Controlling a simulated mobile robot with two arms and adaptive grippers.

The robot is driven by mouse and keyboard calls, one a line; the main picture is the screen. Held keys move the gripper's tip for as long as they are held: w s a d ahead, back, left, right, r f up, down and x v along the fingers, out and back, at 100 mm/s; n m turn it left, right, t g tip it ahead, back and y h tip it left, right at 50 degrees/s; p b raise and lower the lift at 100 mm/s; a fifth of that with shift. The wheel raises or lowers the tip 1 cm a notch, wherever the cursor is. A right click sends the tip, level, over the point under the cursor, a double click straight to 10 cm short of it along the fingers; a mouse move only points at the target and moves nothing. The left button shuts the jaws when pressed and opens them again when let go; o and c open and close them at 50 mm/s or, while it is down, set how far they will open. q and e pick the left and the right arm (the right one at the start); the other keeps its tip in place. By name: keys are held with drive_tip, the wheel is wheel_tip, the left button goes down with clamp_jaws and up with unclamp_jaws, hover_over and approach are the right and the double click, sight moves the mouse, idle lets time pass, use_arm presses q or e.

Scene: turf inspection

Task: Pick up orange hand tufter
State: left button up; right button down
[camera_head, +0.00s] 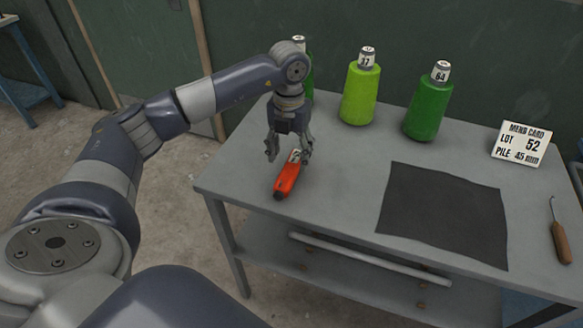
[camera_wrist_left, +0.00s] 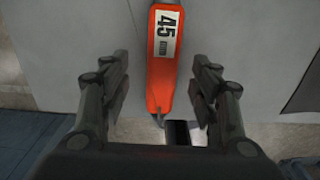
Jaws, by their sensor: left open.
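The orange hand tufter (camera_head: 287,180) lies on the left part of the grey table, near its front edge. In the left wrist view the tufter (camera_wrist_left: 161,75) shows a white label reading 45. My left gripper (camera_head: 288,155) is directly above the tufter, pointing down and open. In the wrist view its two fingers (camera_wrist_left: 160,95) stand on either side of the tufter, with a gap on each side. I cannot tell whether the fingertips are level with it. My right gripper is not in view.
Green cones (camera_head: 427,108) and a lime cone (camera_head: 360,92) stand along the back of the table (camera_head: 340,195). A dark mat (camera_head: 445,215) lies at centre right. A card (camera_head: 519,144) reads lot 52, pile 45 mm. A wooden-handled hook tool (camera_head: 560,238) lies at the right.

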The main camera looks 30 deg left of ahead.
sight(291, 165)
use_arm(q)
wheel_tip(291, 165, down, 5)
drive_tip(key=shift+w+d+p, duration=0.1)
drive_tip(key=shift+w+p, duration=0.05)
drive_tip(key=shift+p, duration=0.65)
drive_tip(key=shift+c, duration=1)
drive_tip(key=c, duration=1.1)
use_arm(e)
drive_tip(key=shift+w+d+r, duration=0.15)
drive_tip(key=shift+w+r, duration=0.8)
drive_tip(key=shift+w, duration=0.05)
